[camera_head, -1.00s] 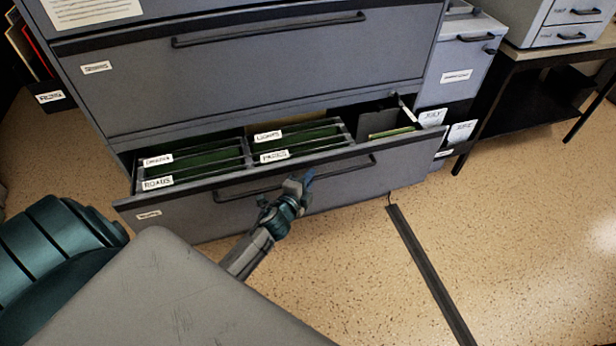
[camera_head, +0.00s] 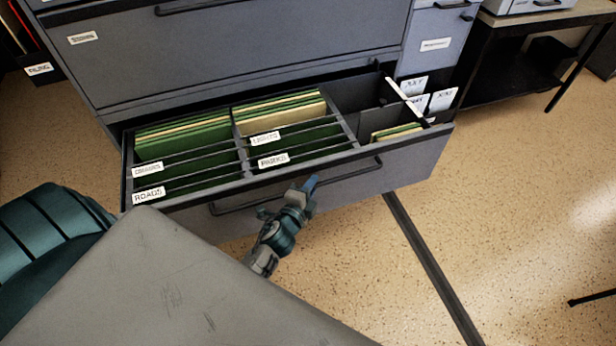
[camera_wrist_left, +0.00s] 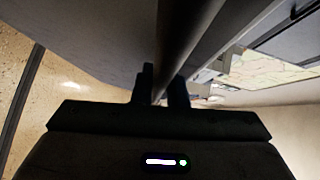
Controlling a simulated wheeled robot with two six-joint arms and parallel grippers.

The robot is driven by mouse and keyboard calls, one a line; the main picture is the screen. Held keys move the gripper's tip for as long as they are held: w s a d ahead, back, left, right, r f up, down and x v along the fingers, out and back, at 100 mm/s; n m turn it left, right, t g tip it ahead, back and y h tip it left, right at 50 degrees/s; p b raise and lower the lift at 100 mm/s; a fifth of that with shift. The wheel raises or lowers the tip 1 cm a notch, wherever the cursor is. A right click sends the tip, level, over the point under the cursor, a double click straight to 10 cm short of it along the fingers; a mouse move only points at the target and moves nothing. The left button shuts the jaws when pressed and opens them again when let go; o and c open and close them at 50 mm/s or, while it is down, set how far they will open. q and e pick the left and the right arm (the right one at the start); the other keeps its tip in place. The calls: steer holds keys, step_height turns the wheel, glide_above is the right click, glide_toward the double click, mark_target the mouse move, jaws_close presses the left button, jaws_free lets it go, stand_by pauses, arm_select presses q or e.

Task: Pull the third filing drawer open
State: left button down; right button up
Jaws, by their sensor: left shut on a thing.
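The third filing drawer (camera_head: 405,163) is the low drawer of the grey cabinet and stands well open. Green and tan folders (camera_head: 190,130) with labels such as ROADS and PARKS show in its left and middle compartments. Its dark bar handle (camera_head: 348,172) runs along the front. My left gripper (camera_head: 304,188) is at the middle of this handle, shut on it. In the left wrist view the handle bar (camera_wrist_left: 182,45) runs between the two fingers (camera_wrist_left: 160,88). The gripper hides part of the bar in the head view. My right gripper is not in view.
A closed drawer (camera_head: 240,50) is above the open one. A grey cabinet (camera_head: 432,50) and a dark table (camera_head: 500,60) stand to the right. A dark strip (camera_head: 425,250) crosses the speckled floor (camera_head: 530,190), which is largely clear at right.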

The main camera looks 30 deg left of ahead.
arm_select(q)
steer(key=shift+s+d+f, duration=0.1)
steer(key=shift+s+d, duration=0.5)
steer(key=shift+d, duration=0.05)
steer(key=c, duration=1.7)
jaws_free()
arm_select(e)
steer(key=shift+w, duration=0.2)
